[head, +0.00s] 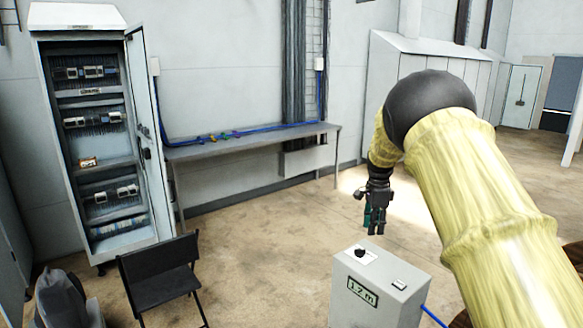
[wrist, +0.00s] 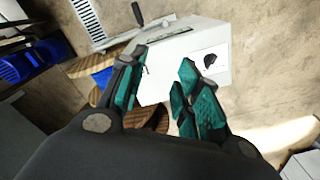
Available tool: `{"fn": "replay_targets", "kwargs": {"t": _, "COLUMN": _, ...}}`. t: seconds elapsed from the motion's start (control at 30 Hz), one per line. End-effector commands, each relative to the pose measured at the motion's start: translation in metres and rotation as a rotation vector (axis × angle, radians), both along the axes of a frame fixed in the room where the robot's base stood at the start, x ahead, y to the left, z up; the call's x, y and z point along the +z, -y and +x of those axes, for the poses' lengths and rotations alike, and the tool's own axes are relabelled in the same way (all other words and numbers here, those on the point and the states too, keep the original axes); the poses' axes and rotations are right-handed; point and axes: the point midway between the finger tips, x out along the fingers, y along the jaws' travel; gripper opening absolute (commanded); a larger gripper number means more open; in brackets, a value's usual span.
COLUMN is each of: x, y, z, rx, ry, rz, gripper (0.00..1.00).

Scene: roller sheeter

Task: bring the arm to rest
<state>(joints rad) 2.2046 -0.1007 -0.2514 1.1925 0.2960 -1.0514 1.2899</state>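My gripper (head: 375,221) hangs pointing down at the end of my yellow-sleeved arm, above and behind the grey control box (head: 352,300) in the head view. In the wrist view its two teal-padded fingers (wrist: 158,92) are spread apart with nothing between them. The box, with a black knob (wrist: 210,60) on a white plate, lies beyond the fingertips. The gripper is apart from the box. The box's front carries a green-framed label reading "1.7 m" (head: 362,291).
An open electrical cabinet (head: 50,150) stands at the left, with a black folding chair (head: 160,270) before it. A long grey bench (head: 250,140) with blue cable runs along the wall. Blue bins (wrist: 20,66) show at the left of the wrist view. Floor between bench and box is clear.

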Motion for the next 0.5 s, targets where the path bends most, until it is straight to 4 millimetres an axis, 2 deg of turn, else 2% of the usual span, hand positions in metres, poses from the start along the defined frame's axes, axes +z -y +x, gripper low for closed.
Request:
{"fn": "replay_targets", "kwargs": {"t": 0.03, "x": -0.012, "y": 0.005, "z": -0.004, "rx": 0.006, "ry": -0.005, "rz": -0.001, "gripper": 0.33}}
{"fn": "replay_targets", "kwargs": {"t": 0.37, "x": -0.087, "y": 0.016, "z": -0.027, "rx": 0.090, "ry": -0.010, "rz": -0.020, "gripper": 0.33}}
{"fn": "replay_targets", "kwargs": {"t": 0.5, "x": -0.137, "y": 0.021, "z": -0.046, "rx": 0.151, "ry": -0.017, "rz": -0.033, "gripper": 0.33}}
